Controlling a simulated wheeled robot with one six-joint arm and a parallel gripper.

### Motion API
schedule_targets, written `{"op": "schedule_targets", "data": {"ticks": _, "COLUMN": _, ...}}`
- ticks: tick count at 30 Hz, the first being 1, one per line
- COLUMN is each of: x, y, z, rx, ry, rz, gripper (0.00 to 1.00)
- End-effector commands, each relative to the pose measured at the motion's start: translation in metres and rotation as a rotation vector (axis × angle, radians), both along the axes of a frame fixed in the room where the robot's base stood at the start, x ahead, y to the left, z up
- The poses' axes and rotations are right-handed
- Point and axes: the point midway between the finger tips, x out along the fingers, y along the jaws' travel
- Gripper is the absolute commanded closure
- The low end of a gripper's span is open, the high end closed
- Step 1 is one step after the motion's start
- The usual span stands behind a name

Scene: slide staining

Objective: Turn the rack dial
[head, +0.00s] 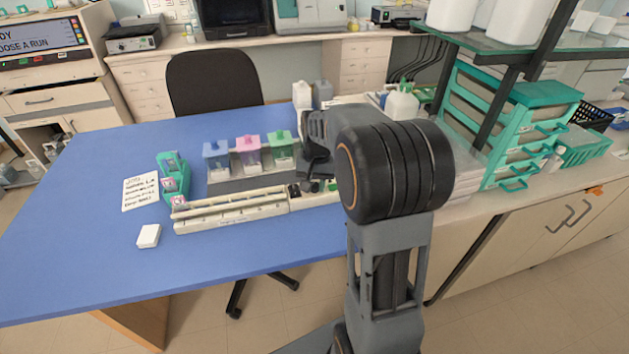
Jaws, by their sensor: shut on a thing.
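The cream staining rack (228,213) lies along the near part of the blue table, with a control end (300,203) at its right. Small dark parts show on that end. My gripper (313,172) points down over this right end and is shut on the rack dial. The dial itself is mostly hidden by the jaws and my arm, so its setting cannot be read.
Blue, pink and green lidded jars (248,153) stand behind the rack, left of my gripper. A teal slide holder (173,178), a written card (141,191) and a small white box (148,236) lie left. The table's front left is clear. A teal drawer rack (508,125) stands right.

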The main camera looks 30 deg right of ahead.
Motion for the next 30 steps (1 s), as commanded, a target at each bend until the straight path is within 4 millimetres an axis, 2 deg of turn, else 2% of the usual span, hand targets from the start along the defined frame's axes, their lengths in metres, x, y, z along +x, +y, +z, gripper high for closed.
{"op": "schedule_targets", "data": {"ticks": 18, "x": 0.0003, "y": 0.0009, "z": 0.0010, "rx": 0.000, "ry": -0.002, "rz": -0.541, "gripper": 0.95}}
{"op": "schedule_targets", "data": {"ticks": 30, "x": 0.0006, "y": 0.0009, "z": 0.0007, "rx": -0.001, "ry": -0.003, "rz": -0.729, "gripper": 0.95}}
